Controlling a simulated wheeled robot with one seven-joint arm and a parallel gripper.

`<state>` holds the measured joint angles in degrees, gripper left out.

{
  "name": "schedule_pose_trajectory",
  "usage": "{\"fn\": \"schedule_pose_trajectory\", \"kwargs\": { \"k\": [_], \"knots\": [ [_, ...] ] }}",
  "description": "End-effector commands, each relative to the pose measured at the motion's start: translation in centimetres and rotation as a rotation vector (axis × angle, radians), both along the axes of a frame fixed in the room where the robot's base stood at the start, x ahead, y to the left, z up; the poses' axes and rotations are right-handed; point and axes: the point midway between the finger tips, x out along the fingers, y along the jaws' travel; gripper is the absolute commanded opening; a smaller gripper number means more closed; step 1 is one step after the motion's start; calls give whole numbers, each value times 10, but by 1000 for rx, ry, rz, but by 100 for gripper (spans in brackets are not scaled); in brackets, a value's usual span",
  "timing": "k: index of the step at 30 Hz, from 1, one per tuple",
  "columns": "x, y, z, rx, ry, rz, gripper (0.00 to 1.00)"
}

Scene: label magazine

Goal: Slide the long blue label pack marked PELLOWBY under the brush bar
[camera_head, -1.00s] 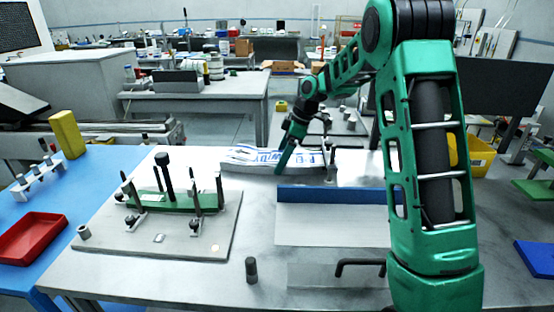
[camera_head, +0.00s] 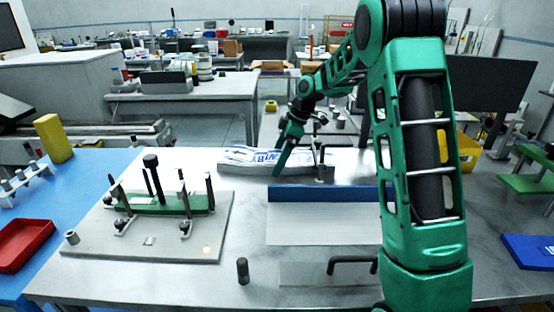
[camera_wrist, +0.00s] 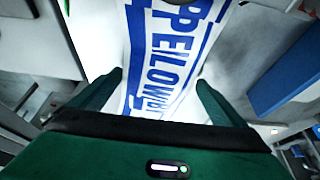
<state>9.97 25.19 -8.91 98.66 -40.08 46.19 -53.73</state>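The long label pack (camera_head: 238,157) is white with blue print and lies along the back of the grey table. My gripper (camera_head: 277,172) points down at the front side of the pack. In the wrist view my gripper's two fingers (camera_wrist: 160,80) stand well apart with printed pack showing between them. I see no firm grip on it. A dark upright post (camera_head: 319,163) stands at the pack's right end. I cannot tell which part is the brush bar.
A blue-edged white plate (camera_head: 315,225) lies in front of the pack. A grey base plate (camera_head: 180,248) with a green fixture (camera_head: 165,203) stands at the left. A dark peg (camera_head: 242,270) stands near the front edge. A red tray (camera_head: 22,245) is at far left.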

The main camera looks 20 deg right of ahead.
Motion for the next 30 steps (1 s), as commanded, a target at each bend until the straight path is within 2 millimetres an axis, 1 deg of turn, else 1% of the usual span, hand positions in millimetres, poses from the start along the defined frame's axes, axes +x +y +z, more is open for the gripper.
{"fn": "schedule_pose_trajectory", "kwargs": {
  "k": [7, 11, 14, 24, 30],
  "knots": [
    [-1, 0, -1, 0, 3, -1, 97],
    [-1, -2, 3, 0, 2, -1, 97],
    [-2, -7, 13, 0, 0, -1, 97],
    [-10, -28, 71, -1, -1, -2, 97],
    [-14, -37, 92, 0, 1, -2, 97]
  ]
}}
